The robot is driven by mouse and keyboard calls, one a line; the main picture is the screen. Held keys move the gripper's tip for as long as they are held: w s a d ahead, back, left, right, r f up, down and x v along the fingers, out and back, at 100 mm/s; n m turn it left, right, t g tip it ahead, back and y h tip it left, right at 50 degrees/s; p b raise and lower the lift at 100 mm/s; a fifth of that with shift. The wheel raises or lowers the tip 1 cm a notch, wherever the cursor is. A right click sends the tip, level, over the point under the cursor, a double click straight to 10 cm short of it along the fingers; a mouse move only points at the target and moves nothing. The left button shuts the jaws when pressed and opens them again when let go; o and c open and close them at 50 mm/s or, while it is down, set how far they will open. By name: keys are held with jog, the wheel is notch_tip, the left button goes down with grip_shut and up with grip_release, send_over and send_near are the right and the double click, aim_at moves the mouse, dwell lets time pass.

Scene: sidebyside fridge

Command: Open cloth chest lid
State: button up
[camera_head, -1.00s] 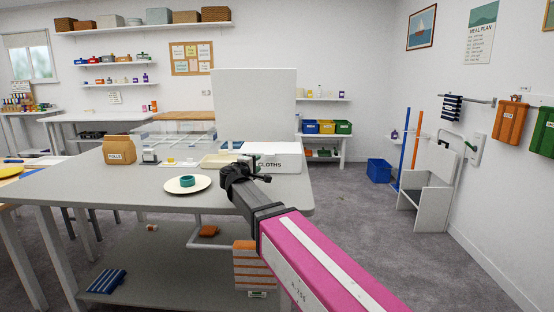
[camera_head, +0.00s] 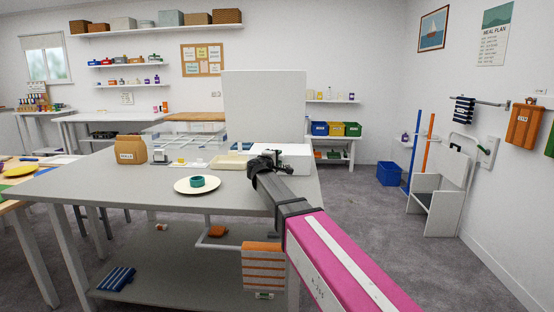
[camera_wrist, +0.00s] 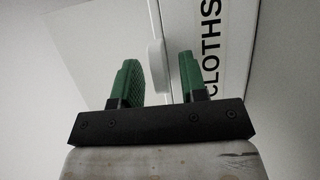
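The white cloth chest (camera_head: 297,160) stands on the grey table's right end. Its black CLOTHS label (camera_wrist: 212,60) shows in the wrist view, while my gripper hides most of its front in the head view. A small white handle (camera_wrist: 156,66) sits beside the label on the white lid part (camera_wrist: 115,35). My gripper (camera_head: 268,158) is at the chest's front. Its green fingers (camera_wrist: 160,80) are apart, with the handle between them; I see a gap on either side. The lid looks down in the wrist view.
A tall white panel (camera_head: 263,105) stands upright behind the chest; whether it joins the chest I cannot tell. Left on the table (camera_head: 105,190) are a plate (camera_head: 183,187) with a teal ring, a brown bag (camera_head: 130,150) and a pale tray (camera_head: 228,162).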

grip_shut()
jog(key=shift+r, duration=0.1)
